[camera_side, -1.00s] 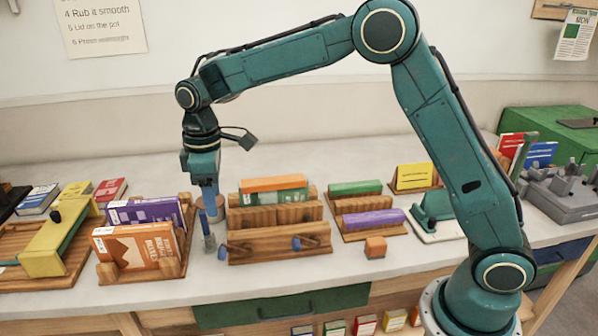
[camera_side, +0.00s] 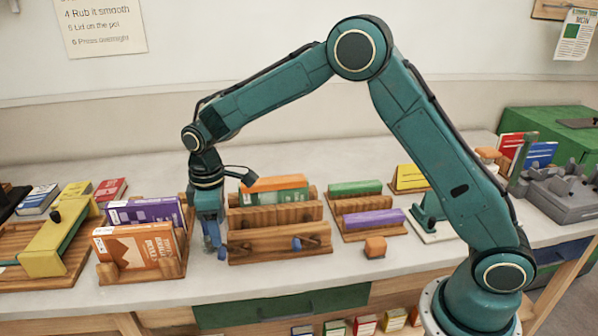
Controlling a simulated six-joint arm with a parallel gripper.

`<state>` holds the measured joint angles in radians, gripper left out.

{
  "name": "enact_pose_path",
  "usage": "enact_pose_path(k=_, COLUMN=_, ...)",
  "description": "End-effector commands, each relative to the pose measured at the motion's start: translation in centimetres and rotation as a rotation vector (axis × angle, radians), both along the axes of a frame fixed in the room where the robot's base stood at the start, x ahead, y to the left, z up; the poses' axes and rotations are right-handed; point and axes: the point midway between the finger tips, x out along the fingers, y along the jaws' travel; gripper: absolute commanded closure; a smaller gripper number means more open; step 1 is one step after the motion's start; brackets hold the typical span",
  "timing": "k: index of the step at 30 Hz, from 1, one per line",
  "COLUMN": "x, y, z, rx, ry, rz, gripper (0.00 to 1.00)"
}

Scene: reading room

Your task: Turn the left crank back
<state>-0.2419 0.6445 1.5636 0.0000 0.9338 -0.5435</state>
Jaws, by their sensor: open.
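The wooden press (camera_side: 275,252) stands mid-table, with books held upright in it, a green one (camera_side: 275,196) and an orange one (camera_side: 277,183). The right crank (camera_side: 297,243), with a blue knob, is on its front face. The left crank (camera_side: 222,253) is at the front left end; only a bit of blue shows there. My gripper (camera_side: 213,240) points down at the press's left end, with its fingertips at the left crank. It is open. I cannot tell whether the crank's knob is between the fingers or touching them.
A wooden holder with orange (camera_side: 137,246) and purple books (camera_side: 145,211) stands close on the left of my gripper. A rack with green and purple rolls (camera_side: 373,218) and an orange block (camera_side: 375,247) are on the right. The front table strip is clear.

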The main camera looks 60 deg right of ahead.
Motion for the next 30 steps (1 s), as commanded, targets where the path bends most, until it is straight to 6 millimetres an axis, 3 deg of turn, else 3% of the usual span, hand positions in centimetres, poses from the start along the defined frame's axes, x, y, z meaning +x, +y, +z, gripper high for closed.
enact_pose_path(k=6, x=-0.1, y=0.0, z=-3.4, rx=-0.001, ry=0.004, rz=0.0, gripper=0.47)
enact_pose_path(k=12, x=0.0, y=0.0, z=-5.5, rx=-0.001, ry=0.001, rz=0.0, gripper=0.47)
enact_pose_path(k=26, x=0.0, y=0.0, z=-6.4, rx=0.0, ry=0.0, rz=0.0, gripper=0.47)
enact_pose_path(k=30, x=0.0, y=0.0, z=-6.4, rx=0.0, ry=0.0, rz=0.001, gripper=0.71)
